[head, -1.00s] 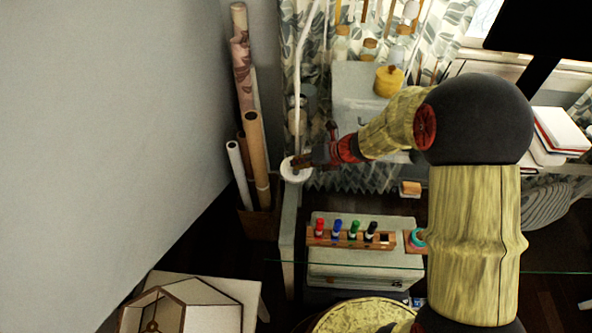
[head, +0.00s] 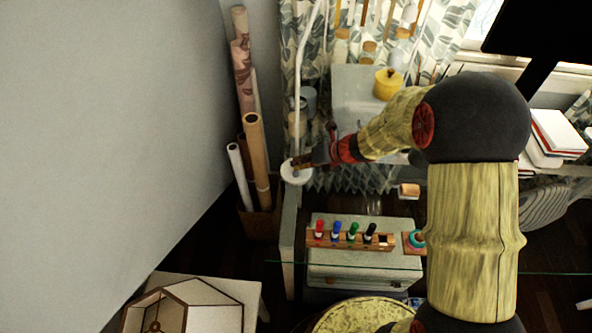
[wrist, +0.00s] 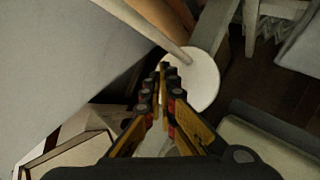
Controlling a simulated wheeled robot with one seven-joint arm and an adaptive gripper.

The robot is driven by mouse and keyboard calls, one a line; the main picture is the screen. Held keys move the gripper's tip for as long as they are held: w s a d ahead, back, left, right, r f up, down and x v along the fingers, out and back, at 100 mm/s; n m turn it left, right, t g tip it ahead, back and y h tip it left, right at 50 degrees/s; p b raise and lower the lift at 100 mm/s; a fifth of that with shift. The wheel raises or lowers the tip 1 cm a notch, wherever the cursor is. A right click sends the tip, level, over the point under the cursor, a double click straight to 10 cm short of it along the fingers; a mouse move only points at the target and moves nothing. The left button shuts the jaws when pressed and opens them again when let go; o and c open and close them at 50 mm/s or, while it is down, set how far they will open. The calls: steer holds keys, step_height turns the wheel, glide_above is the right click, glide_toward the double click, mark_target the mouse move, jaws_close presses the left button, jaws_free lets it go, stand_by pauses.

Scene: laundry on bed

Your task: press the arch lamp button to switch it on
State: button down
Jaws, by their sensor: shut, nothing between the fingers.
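The white arch lamp has a round base (head: 297,176) and a thin pole (head: 300,70) that rises past the top of the head view. In the wrist view the white base (wrist: 205,78) lies just beyond my fingertips, with the pole (wrist: 150,32) running up to the left. My gripper (head: 297,162) is shut and empty, with its tips over the base beside the pole. The closed fingertips also show in the wrist view (wrist: 163,68). I cannot make out the button, and contact between tips and base is unclear. No lit lamp head is in view.
Cardboard tubes (head: 257,150) stand in a box to the left, close to the wall. A rack with colored markers (head: 350,240) lies in front, on a light cabinet. A yellow pot (head: 387,84) stands on the desk behind my arm. A geometric lampshade (head: 210,300) sits at lower left.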

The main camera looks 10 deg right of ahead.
step_height(320, 180, up, 6)
steer(key=p, duration=0.6)
stand_by(0.4)
stand_by(0.4)
